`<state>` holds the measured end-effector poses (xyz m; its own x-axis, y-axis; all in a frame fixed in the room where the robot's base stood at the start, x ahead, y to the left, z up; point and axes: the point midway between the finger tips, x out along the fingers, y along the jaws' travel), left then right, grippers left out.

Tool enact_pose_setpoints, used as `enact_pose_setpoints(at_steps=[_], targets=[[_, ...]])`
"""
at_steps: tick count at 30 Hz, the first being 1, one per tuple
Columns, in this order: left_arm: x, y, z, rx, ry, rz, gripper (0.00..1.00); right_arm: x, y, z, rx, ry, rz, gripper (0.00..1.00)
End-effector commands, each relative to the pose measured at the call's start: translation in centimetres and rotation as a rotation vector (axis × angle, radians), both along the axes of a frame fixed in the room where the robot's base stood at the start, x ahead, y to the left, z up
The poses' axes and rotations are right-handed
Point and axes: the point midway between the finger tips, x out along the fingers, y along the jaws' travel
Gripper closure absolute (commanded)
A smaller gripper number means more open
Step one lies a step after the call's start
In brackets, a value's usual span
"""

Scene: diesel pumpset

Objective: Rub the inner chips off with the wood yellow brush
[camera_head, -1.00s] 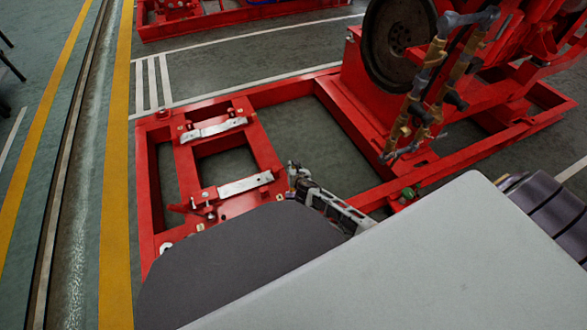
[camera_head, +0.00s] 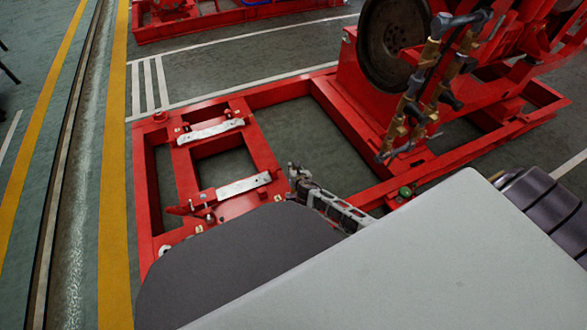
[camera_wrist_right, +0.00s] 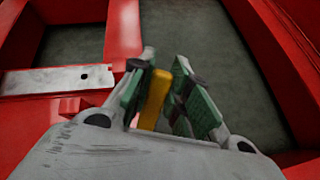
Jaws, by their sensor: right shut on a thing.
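The wood yellow brush (camera_wrist_right: 155,98) shows in the right wrist view as a yellow bar between the green pads of my right gripper (camera_wrist_right: 163,100), which is shut on it. Its bristle end cannot be made out. In the head view my right gripper (camera_head: 296,180) is beside the right end of the nearer metal plate on the red frame, and the brush cannot be told there. The red frame (camera_head: 150,190) carries two pale metal plates, the farther one (camera_head: 210,131) and the nearer one (camera_head: 244,185). The nearer plate also shows in the wrist view (camera_wrist_right: 45,81). No chips can be made out. My left gripper is out of view.
A red engine base with a dark flywheel (camera_head: 388,45) and brass pipes (camera_head: 418,100) stands at the right. The frame has open gaps showing the grey floor. Another red frame (camera_head: 200,25) lies at the back. Free floor is at the left.

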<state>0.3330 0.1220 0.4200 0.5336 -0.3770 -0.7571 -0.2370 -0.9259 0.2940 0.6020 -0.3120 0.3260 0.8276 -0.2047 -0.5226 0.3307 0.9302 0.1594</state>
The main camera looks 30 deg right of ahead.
Motion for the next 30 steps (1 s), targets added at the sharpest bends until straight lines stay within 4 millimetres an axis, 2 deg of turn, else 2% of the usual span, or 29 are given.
enact_pose_setpoints(at_steps=[17, 30], targets=[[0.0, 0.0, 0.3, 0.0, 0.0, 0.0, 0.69, -0.5, 0.1, 0.0, 0.0, -0.001, 0.001, 1.0], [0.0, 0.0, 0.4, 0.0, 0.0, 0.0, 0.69, -0.6, 1.2, -0.3, 0.002, 0.001, 0.001, 1.0]])
